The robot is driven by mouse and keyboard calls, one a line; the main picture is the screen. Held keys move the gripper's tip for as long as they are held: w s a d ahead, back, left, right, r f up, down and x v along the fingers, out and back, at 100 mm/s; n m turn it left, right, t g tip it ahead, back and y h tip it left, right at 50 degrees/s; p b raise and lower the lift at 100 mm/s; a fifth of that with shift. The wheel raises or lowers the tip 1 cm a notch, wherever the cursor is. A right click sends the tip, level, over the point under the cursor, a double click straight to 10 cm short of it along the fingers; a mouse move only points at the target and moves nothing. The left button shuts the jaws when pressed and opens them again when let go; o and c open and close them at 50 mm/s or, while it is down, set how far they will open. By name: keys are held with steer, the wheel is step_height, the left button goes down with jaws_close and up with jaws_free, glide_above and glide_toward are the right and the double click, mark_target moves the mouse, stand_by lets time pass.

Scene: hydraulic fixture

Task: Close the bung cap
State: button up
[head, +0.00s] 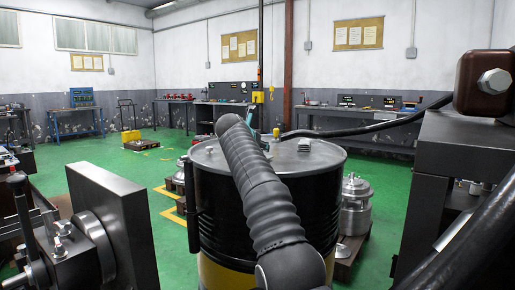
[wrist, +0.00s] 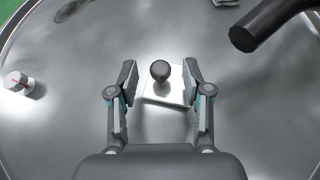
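The drum (head: 322,205) is black above and yellow below, with a grey metal lid (wrist: 65,130). In the wrist view, a dark round knob (wrist: 160,70) stands on a small pale square plate (wrist: 163,94) on the lid; this looks like the bung cap, but I cannot tell whether it is closed. My gripper (wrist: 159,75) is open, with one finger on each side of the knob and visible gaps between. In the head view, my dark ribbed arm hides most of the gripper and the knob.
A small white and red fitting (wrist: 17,82) sits on the lid at left. A dark hose end (wrist: 262,30) hangs over the lid at upper right. Dark machinery (head: 110,225) flanks the drum at left, and more (head: 450,150) at right.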

steer(key=shift+s, duration=0.1)
steer(key=v, duration=1.2)
steer(key=shift+a, duration=0.15)
